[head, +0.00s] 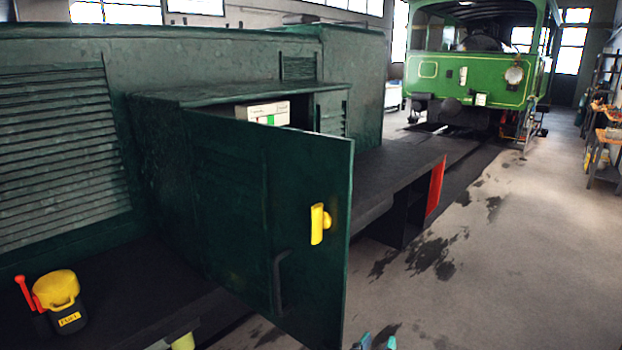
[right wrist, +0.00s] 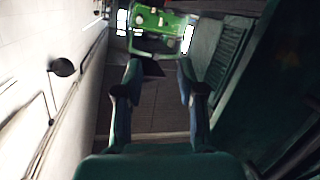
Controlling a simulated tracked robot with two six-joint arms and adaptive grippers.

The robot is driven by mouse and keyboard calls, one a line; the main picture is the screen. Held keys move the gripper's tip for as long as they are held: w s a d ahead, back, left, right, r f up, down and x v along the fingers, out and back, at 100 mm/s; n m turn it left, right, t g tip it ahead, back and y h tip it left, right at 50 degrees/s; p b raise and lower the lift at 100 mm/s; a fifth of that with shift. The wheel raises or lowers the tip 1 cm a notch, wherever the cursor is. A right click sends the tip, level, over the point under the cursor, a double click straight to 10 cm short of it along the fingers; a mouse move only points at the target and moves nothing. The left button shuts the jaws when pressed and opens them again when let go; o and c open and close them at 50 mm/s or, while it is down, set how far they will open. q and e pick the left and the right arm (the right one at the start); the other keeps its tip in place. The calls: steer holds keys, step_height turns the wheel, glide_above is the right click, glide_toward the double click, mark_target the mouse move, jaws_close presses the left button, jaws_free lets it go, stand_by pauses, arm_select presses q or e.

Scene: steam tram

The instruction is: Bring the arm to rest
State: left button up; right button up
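My right gripper (head: 374,342) shows only as two teal fingertips at the bottom edge of the head view, in front of and below the dark green cabinet door (head: 265,220). In the right wrist view, my right gripper (right wrist: 157,68) has its two fingers spread apart with nothing between them, and floor shows through the gap. The fingertips are apart from the door in the head view. I do not see the fingers of my left gripper in either view.
The door stands open with a yellow handle (head: 319,223). A black-and-yellow fuel can (head: 62,300) stands on the dark ledge at left. A green tram (head: 470,70) stands at the back; it also shows in the right wrist view (right wrist: 160,35). Open floor (head: 510,260) lies at right.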

steer(key=s+d+f+g+y, duration=0.15)
steer(key=d+f, duration=0.25)
steer(key=f, duration=0.4)
steer(key=s+d+f+n+g+y, duration=0.1)
steer(key=s+d+f+g, duration=0.15)
steer(key=f, duration=0.55)
steer(key=s+d+f+g+y, duration=0.1)
steer(key=d+f+y, duration=0.1)
steer(key=d+f, duration=0.45)
steer(key=s+a+f+g+y, duration=0.3)
steer(key=s+a+f, duration=0.2)
steer(key=s+f, duration=0.4)
steer(key=s+a+f+g+y, duration=0.1)
steer(key=s+a+g+y, duration=0.3)
steer(key=s+a, duration=0.4)
steer(key=s+g, duration=0.1)
steer(key=s, duration=0.2)
steer(key=shift+f, duration=0.1)
